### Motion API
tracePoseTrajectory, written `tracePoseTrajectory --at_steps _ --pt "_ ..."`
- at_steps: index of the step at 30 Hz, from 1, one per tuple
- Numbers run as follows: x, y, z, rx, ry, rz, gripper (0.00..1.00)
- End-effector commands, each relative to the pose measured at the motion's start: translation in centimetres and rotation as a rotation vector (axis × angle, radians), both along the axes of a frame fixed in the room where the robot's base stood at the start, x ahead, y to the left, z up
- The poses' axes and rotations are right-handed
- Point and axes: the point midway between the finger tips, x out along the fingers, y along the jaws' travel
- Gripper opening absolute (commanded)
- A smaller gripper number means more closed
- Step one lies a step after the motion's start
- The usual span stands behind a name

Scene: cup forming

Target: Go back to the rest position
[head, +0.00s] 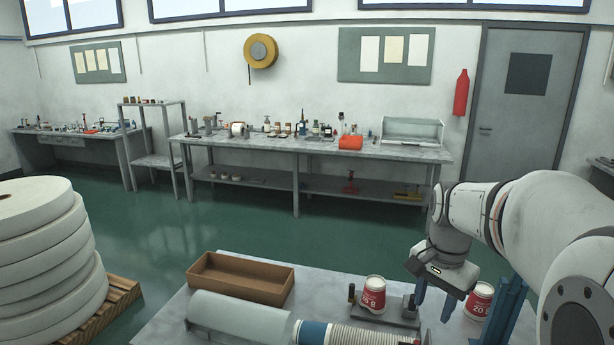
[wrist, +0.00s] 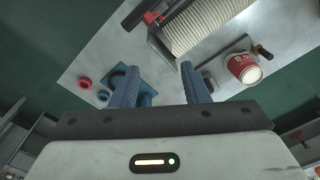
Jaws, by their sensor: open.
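My gripper (head: 433,308) is at the right of the workbench in the head view, pointing down with its blue fingers apart. In the wrist view my gripper (wrist: 158,78) also shows spread fingers with no object between them. A red and white cup (head: 373,292) stands on a small grey fixture (head: 392,319) left of my gripper; a red and white cup also shows in the wrist view (wrist: 243,67), right of the fingers. A second red and white cup (head: 479,299) is just right of my gripper in the head view, beside a blue post (head: 505,308). I cannot tell whether they touch.
An open brown box (head: 240,275) lies at the workbench's back left. A translucent cover (head: 238,314) and a horizontal stack of pale cups (head: 350,335) are in front. Small red rings (wrist: 84,84) lie left in the wrist view. Green floor (head: 270,225) is free behind.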

Motion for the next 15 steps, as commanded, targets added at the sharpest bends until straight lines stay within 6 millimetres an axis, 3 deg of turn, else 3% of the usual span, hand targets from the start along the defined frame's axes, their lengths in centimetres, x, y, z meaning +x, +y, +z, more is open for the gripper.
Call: tracePoseTrajectory --at_steps 8,15 --pt "-6.0 4.7 -1.6 -0.035 -0.06 0.399 0.41" --pt "-12.1 7.9 -4.6 -0.086 -0.118 0.804 0.41"
